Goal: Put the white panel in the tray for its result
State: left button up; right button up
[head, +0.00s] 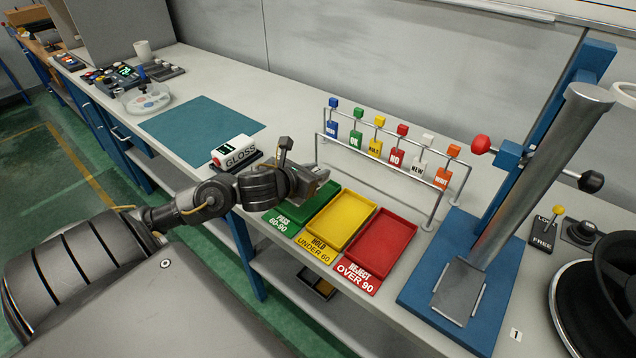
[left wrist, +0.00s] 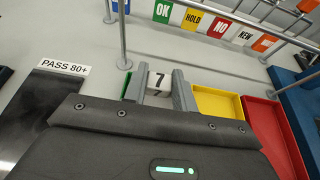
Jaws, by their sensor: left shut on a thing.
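My left gripper (head: 318,176) is over the back of the green tray (head: 297,213), marked PASS 60-90. In the left wrist view my left gripper (left wrist: 158,86) is shut on a small white piece, the white panel (left wrist: 157,79), which shows a 7. The panel cannot be made out in the head view. The yellow tray (head: 341,222), marked HOLD UNDER 60, and the red tray (head: 380,243), marked REJECT OVER 90, look empty. The gloss meter (head: 233,153) stands left of the trays; its small display is too small to read. My right gripper is not in view.
A rack (head: 382,152) of coloured tags stands behind the trays. A blue press stand (head: 462,262) is at the right. A teal mat (head: 203,131) lies left of the meter. A dark plate (left wrist: 45,105) marked PASS 80+ shows in the left wrist view.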

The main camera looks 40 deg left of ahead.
pick_arm(q)
jog(key=shift+w+d+f, duration=0.1)
jog(key=shift+w+f, duration=0.1)
jog(key=shift+f, duration=0.75)
jog(key=shift+w+f, duration=0.15)
jog(key=shift+f, duration=0.8)
jog(key=shift+f, duration=0.15)
jog(key=o, duration=1)
jog(key=shift+o, duration=0.2)
